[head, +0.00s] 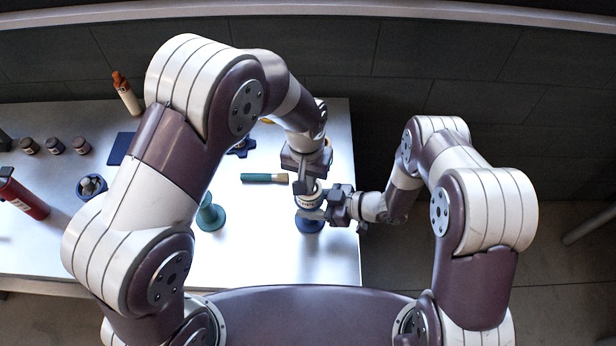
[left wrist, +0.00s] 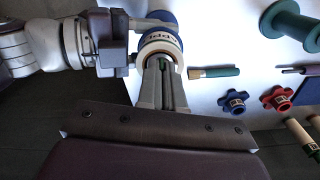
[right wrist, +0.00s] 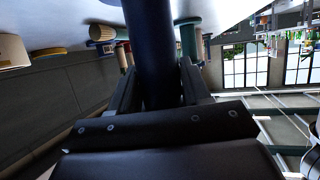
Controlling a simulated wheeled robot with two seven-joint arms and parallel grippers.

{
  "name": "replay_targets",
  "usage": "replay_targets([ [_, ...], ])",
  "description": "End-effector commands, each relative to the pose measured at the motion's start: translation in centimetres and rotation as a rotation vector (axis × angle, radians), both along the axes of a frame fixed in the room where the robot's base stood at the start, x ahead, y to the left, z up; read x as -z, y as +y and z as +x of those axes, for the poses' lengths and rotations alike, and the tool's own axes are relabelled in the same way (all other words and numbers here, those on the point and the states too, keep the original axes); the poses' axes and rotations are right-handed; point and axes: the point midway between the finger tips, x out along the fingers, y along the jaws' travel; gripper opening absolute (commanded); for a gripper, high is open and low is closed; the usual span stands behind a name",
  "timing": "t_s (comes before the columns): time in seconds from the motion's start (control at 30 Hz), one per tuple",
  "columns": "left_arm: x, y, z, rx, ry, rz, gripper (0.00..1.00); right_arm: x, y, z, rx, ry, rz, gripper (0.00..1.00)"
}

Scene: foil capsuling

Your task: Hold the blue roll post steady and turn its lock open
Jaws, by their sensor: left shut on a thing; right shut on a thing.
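The blue roll post stands upright near the table's right front edge, with its blue base (head: 309,226) showing in the head view. A pale lettered collar (left wrist: 160,42) sits at its top in the left wrist view. My left gripper (left wrist: 166,72) comes from above and is shut at the lock on the post's top; its fingers partly hide the lock. My right gripper (head: 334,207) comes from the right and is shut on the post. The post's dark blue shaft (right wrist: 150,45) fills the space between the fingers in the right wrist view. How far the lock is turned cannot be told.
A green spool (head: 210,216) stands left of the post. A green-handled brush (head: 264,178) lies behind it, with a blue star knob (head: 240,147) farther back. A red star knob (left wrist: 277,97) shows in the left wrist view. The table's right front corner is clear.

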Motion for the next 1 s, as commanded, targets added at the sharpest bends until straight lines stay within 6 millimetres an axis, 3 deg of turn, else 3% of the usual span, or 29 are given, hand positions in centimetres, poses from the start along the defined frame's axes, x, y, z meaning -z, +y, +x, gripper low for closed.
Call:
replay_targets([
  [1.0,-0.13,-0.02,0.10,0.953,-0.029,-0.010,0.00,0.04,-0.03,-0.02,0.000,0.001,-0.002,0.00],
])
